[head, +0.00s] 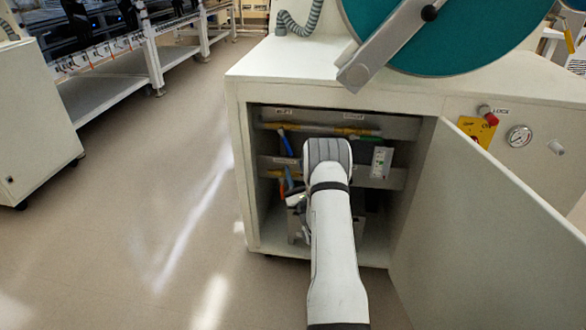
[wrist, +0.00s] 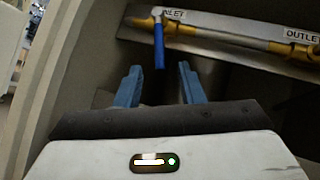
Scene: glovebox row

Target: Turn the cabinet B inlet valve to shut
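The inlet valve has a blue lever (wrist: 159,46) on a yellow and white pipe (wrist: 230,37), under an INLET label (wrist: 174,13) in the wrist view. The lever points down, across the pipe. A blue lever also shows under the upper-left label in the head view (head: 286,144). My gripper (wrist: 159,78) is open, its two blue fingers apart with nothing between them. The lever's lower end is in line with the gap, near the fingertips; I see no contact. In the head view my arm hides most of the gripper. No cabinet letter is readable.
The OUTLET label (wrist: 301,35) marks the pipe's right end. A lower rail carries more fittings. The cabinet door (head: 490,225) stands open at right. Floor (head: 140,220) is clear at left.

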